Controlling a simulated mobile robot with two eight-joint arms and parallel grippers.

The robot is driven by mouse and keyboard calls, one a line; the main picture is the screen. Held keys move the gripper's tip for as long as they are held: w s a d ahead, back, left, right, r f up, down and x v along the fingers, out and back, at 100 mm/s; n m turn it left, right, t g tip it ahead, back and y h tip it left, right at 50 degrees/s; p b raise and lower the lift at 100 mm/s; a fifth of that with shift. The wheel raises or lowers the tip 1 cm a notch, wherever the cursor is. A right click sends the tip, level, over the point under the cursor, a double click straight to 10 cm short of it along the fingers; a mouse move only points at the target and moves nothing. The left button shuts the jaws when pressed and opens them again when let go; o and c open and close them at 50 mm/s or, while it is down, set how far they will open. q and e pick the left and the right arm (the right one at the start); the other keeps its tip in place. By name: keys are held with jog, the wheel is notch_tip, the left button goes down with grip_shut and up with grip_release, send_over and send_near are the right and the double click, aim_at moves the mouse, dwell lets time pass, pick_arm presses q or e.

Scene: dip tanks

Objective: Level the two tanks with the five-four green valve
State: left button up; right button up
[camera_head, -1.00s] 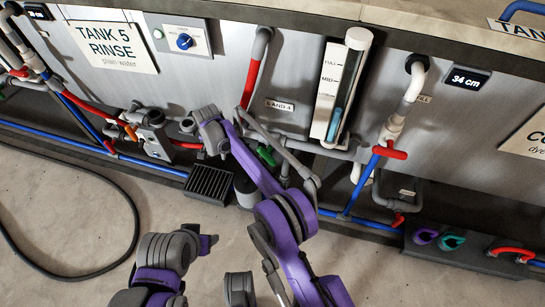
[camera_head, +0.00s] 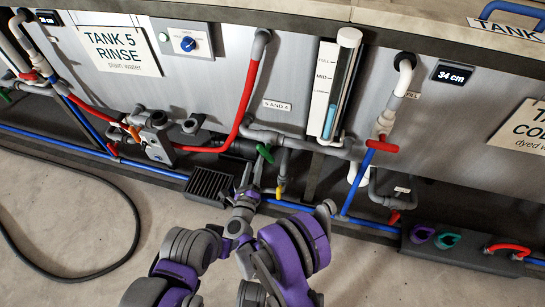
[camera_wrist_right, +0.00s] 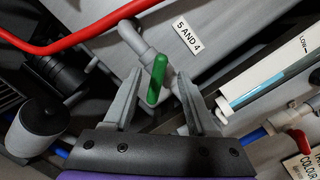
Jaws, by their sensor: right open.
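The green valve handle (camera_head: 265,153) sits on grey pipework below the "5 AND 4" label (camera_head: 277,105). In the right wrist view the green handle (camera_wrist_right: 157,82) lies between the two open fingers of my right gripper (camera_wrist_right: 158,98), with gaps on both sides; I cannot tell the depth gap. In the head view my right gripper (camera_head: 246,185) is below the valve. Tank 5's sign (camera_head: 120,48) is at left. The sight gauge (camera_head: 335,90) shows blue liquid in its lower part. A display (camera_head: 454,75) at right reads 34 cm. My left gripper is not in view.
A red hose (camera_head: 249,90) runs down left of the valve. A yellow-tipped fitting (camera_head: 280,190) and black grate (camera_head: 210,186) are close to the right gripper. A red-handled valve (camera_head: 383,147) is to the right. Blue pipes run along the floor edge.

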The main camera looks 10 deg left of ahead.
aim_at(265, 157)
notch_tip(265, 157, down, 3)
jog(key=s+d+m+h, duration=0.2)
jog(key=m, duration=0.1)
jog(key=w+b, duration=0.1)
jog(key=w, duration=0.9)
jog(key=shift+w+d+f, duration=0.1)
jog(key=shift+w, duration=0.1)
grip_shut()
